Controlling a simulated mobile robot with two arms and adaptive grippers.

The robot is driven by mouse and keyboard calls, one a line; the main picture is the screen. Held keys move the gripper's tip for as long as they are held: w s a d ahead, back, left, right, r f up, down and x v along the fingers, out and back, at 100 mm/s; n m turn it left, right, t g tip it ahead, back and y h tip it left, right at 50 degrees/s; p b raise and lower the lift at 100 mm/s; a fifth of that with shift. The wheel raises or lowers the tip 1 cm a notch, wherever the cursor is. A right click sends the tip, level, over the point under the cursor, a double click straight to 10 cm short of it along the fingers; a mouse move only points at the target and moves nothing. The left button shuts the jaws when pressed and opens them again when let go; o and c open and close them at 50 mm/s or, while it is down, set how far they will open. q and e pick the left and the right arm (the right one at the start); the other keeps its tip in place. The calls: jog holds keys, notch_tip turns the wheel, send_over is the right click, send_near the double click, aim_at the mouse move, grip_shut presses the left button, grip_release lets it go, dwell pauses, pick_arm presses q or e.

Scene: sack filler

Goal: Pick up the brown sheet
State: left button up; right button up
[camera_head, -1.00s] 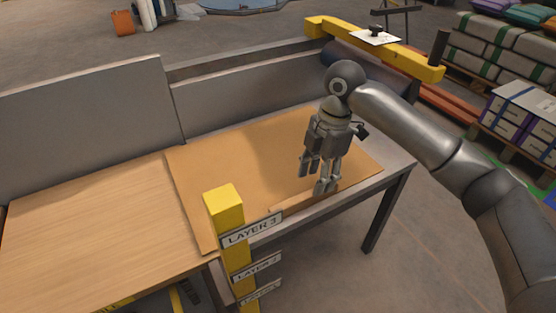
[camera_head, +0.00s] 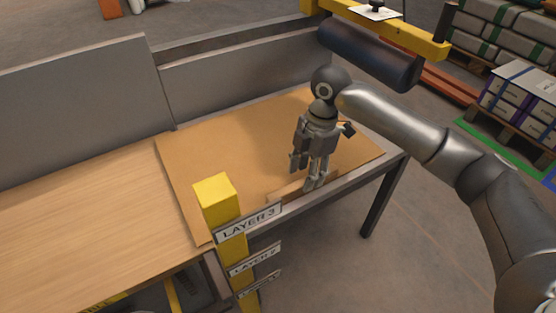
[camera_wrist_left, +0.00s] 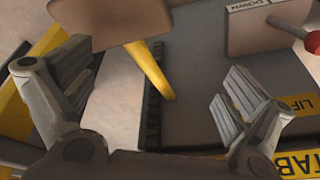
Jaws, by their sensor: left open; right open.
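The brown sheet (camera_head: 225,155) lies flat on the right part of the table, with its front edge near the table's front rim. My right gripper (camera_head: 312,182) points down over the sheet's front right part, open and with nothing seen between its fingers. I cannot tell whether its fingertips touch the sheet. My left gripper (camera_wrist_left: 155,95) is open and empty in the left wrist view. It is not in the head view.
A yellow post (camera_head: 215,195) with layer labels stands before the table's front edge, left of my right gripper. Grey panels (camera_head: 85,95) close the table's back. A dark roller (camera_head: 368,55) hangs below a yellow beam at the back right. A red knob (camera_wrist_left: 313,42) shows in the left wrist view.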

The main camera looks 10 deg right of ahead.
jog(key=shift+s+a+f, duration=0.1)
jog(key=shift+s+f, duration=0.05)
jog(key=shift+f, duration=0.4)
jog(key=shift+s+a+f, duration=0.1)
jog(key=shift+s+f, duration=0.05)
jog(key=shift+f, duration=0.35)
jog(key=shift+f+b, duration=0.35)
jog(key=shift+f, duration=0.4)
pick_arm(q)
jog(key=w, duration=0.1)
jog(key=w+d+t, duration=0.1)
jog(key=w, duration=0.1)
jog(key=shift+w+t, duration=0.1)
jog(key=shift+t, duration=0.2)
pick_arm(e)
jog(key=shift+a, duration=0.1)
grip_shut()
